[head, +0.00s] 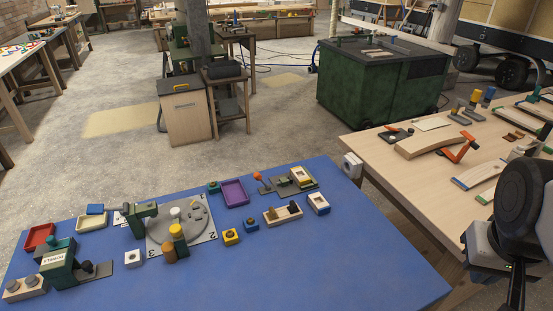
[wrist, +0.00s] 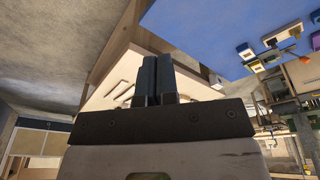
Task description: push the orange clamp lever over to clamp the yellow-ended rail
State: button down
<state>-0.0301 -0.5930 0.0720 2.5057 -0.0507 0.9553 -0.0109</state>
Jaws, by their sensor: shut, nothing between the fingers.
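I cannot make out a rail that is clearly yellow-ended; several pale rails lie at the right, one with a blue end (head: 460,184). My gripper (wrist: 155,80) is shut and empty in the wrist view, its two dark fingers together, apart from the levers. My arm hides part of the table's right side.
The light wood table (head: 382,160) has small posts with yellow and blue tops (head: 483,95) at its back. The blue table (head: 330,255) at the left holds several blocks, trays and fixtures. A green cabinet (head: 380,85) stands behind on the floor.

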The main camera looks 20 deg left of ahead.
jog(key=w+a+f+n+h, duration=0.25)
jog(key=w+a+n, duration=0.55)
jog(key=w+a, duration=0.45)
jog(key=w+a+f+n+h, duration=0.2)
jog(key=w+a+n+h, duration=0.2)
jog(key=w+a+n, duration=0.55)
jog(key=a+f+n+t, duration=0.2)
jog(key=a+f, duration=0.4)
jog(key=a, duration=0.8)
jog(key=a+f+n+t, duration=0.3)
jog(key=a+f+n, duration=0.2)
jog(key=a, duration=1)
jog(key=a+f+n+t, duration=0.3)
jog(key=a+f, duration=0.4)
jog(key=a, duration=0.7)
jog(key=shift+s+a+n+h, duration=0.3)
jog(key=shift+s+n+h, duration=0.1)
jog(key=shift+n, duration=0.25)
jog(key=shift+w+d+f, duration=0.1)
jog(key=shift+w, duration=0.05)
